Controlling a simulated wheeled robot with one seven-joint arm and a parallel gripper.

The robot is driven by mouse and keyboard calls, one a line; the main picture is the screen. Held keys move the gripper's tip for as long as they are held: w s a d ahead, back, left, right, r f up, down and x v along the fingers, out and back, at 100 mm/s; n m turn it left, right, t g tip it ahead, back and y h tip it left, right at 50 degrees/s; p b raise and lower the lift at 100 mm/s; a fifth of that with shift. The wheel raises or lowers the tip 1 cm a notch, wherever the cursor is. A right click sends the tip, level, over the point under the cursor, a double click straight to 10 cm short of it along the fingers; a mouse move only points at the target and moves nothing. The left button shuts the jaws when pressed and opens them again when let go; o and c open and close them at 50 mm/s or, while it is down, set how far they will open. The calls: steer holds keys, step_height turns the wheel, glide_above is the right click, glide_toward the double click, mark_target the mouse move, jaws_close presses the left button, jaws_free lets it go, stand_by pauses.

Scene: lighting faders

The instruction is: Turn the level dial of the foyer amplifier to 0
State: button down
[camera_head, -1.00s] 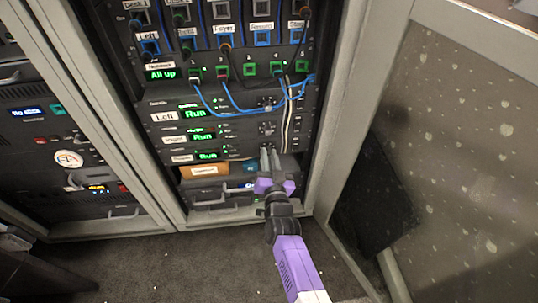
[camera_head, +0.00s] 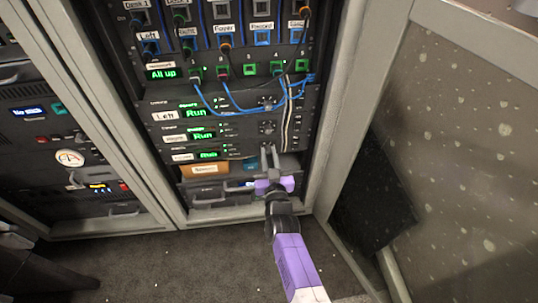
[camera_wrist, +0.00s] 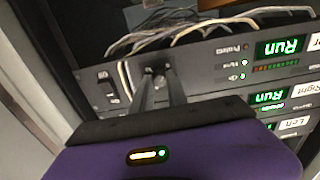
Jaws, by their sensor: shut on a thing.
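The foyer amplifier (camera_head: 228,156) is the lowest of three similar amplifiers in the rack. Its green display (camera_head: 208,155) appears to read "Run", and its label is too blurred to read fully. It shows upside down in the wrist view (camera_wrist: 225,67), with part of its label cut off at the right edge. My gripper (camera_head: 268,150) is at the right part of this amplifier's front. In the wrist view my fingertips (camera_wrist: 157,74) are shut at the front panel, on the level dial, which they mostly hide. I cannot read the dial's setting.
The amplifiers labelled Right (camera_head: 230,133) and Left (camera_head: 228,112) sit just above, with similar controls. Blue patch cables (camera_head: 232,108) and pale cables (camera_head: 289,125) hang nearby. Below are an orange-brown box (camera_head: 205,170) and a drawer handle (camera_head: 208,200). The rack's side post (camera_head: 330,120) is close on the right.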

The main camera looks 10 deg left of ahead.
steer(key=shift+f, duration=0.1)
steer(key=c, duration=1.3)
jaws_free()
steer(key=p+v, duration=0.4)
steer(key=v, duration=0.3)
steer(key=shift+s, duration=0.4)
steer(key=shift+d, duration=0.1)
